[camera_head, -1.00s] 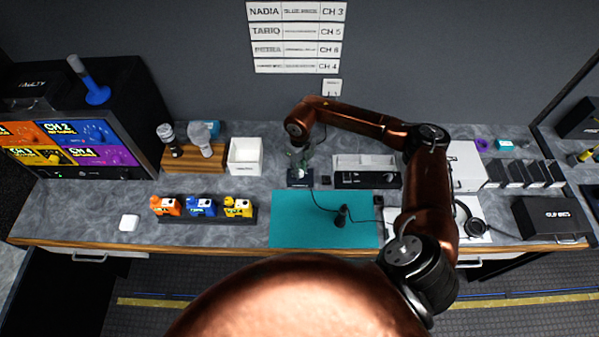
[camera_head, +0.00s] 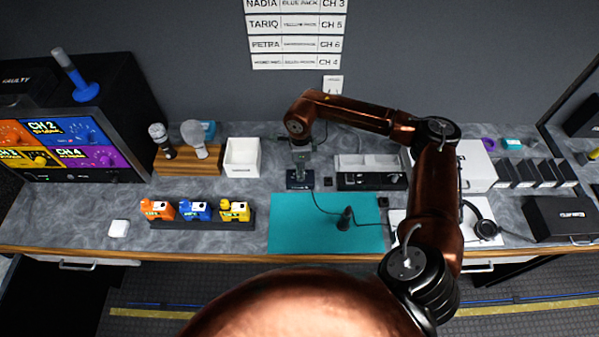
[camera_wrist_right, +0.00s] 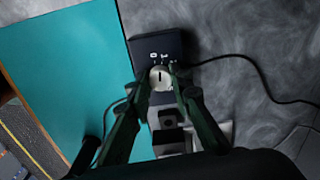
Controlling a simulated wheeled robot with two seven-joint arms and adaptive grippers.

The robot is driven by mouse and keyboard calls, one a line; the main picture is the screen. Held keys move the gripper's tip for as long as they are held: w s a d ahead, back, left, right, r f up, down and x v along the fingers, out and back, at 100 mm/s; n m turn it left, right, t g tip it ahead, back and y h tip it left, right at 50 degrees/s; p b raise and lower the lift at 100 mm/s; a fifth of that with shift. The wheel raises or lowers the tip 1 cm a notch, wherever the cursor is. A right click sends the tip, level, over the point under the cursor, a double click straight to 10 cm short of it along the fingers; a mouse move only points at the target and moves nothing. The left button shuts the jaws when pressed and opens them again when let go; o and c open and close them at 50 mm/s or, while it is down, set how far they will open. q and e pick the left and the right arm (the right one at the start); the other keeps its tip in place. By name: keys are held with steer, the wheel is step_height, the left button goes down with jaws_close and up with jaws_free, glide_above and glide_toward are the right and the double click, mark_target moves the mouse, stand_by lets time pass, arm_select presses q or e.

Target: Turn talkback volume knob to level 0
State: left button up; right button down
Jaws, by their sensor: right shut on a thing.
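The talkback volume knob (camera_wrist_right: 160,77) is a pale round dial with a short dark line on its face, on a small dark box (camera_wrist_right: 153,46). White digits curve along the knob's upper side in the wrist view; they are too small to read surely, so I cannot tell the level. My right gripper (camera_wrist_right: 161,75) has its fingertips on either side of the knob and is shut on it. In the head view the box (camera_head: 299,184) sits on the counter behind the teal mat, with my right gripper (camera_head: 301,164) coming down over it. My left gripper is not in view.
The teal mat (camera_head: 290,225) lies in front of the box, with a small black microphone (camera_head: 345,219) and cable. A white bin (camera_head: 242,157) stands left and a black panel unit (camera_head: 370,181) right. Orange, blue and yellow packs stand front left.

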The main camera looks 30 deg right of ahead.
steer(key=shift+n, duration=0.6)
steer(key=c, duration=1.7)
jaws_free()
steer(key=shift+c, duration=0.2)
step_height(320, 180, up, 12)
